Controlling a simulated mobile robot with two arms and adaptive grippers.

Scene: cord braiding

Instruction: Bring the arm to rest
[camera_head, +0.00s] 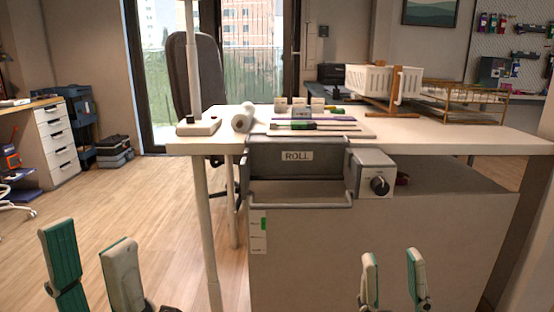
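My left gripper (90,240) is at the lower left, in front of the wooden floor. Its two green-padded fingers point up and stand apart, with nothing between them. My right gripper (392,256) is at the bottom right of centre, in front of the grey side of the workstation. Its two fingers also point up, apart and empty. Both grippers are low in the picture, below the white tabletop (440,132) and clear of the things on it. Most of both arms is out of view.
A grey bin marked ROLL (297,183) and a box with a black knob (374,174) project from the table's front. On top are a flat board with cords (313,129), a white roll (242,118), a white basket (383,80) and a wire rack (462,103).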

